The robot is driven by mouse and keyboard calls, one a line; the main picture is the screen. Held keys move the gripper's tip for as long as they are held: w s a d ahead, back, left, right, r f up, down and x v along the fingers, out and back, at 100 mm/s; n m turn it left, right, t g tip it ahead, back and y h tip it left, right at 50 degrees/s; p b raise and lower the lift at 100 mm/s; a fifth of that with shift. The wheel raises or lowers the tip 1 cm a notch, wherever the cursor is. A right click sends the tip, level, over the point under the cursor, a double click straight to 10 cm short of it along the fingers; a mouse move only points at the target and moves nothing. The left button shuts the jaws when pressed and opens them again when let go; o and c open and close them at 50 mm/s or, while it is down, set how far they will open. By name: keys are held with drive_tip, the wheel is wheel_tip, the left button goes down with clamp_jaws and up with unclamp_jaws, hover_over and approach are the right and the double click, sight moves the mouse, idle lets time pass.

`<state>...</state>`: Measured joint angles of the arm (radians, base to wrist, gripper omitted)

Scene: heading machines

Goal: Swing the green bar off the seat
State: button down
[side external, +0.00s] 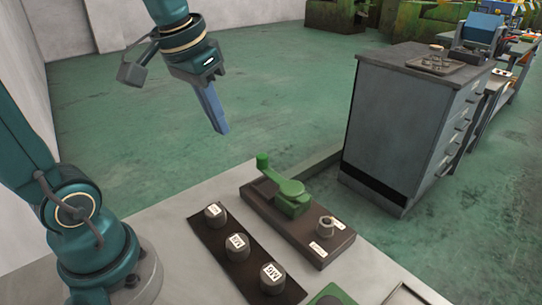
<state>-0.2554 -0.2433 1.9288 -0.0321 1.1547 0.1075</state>
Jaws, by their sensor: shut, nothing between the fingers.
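The green bar (284,185) sits on a dark brown block (258,210) on the light table. It has an upright green knob (263,161) at its far left end, and its wider end lies near the block's middle. A small grey round piece with a hole (326,225) stands at the block's near right end, beside white labels. I cannot tell for sure which part is the seat; it may be under the bar. My gripper (221,130) hangs above and to the left of the block, pointing down. Its blue fingers are shut and empty, well apart from the bar.
A dark strip (217,249) left of the block carries three grey labelled cylinders, the nearest marked M6 (272,278). Another green part (332,295) is cut off at the bottom edge. A grey drawer cabinet (407,125) stands behind the table at right. The air around my gripper is free.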

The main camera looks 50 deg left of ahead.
approach(259, 169)
drive_tip(key=s+f, duration=0.3)
drive_tip(key=f, duration=0.1)
drive_tip(key=shift+w+a, duration=0.1)
drive_tip(key=shift+w, duration=1.7)
drive_tip(key=shift+w, duration=0.1)
drive_tip(key=shift+w+a+m, duration=0.1)
drive_tip(key=shift+w+m, duration=0.1)
drive_tip(key=shift+m, duration=0.2)
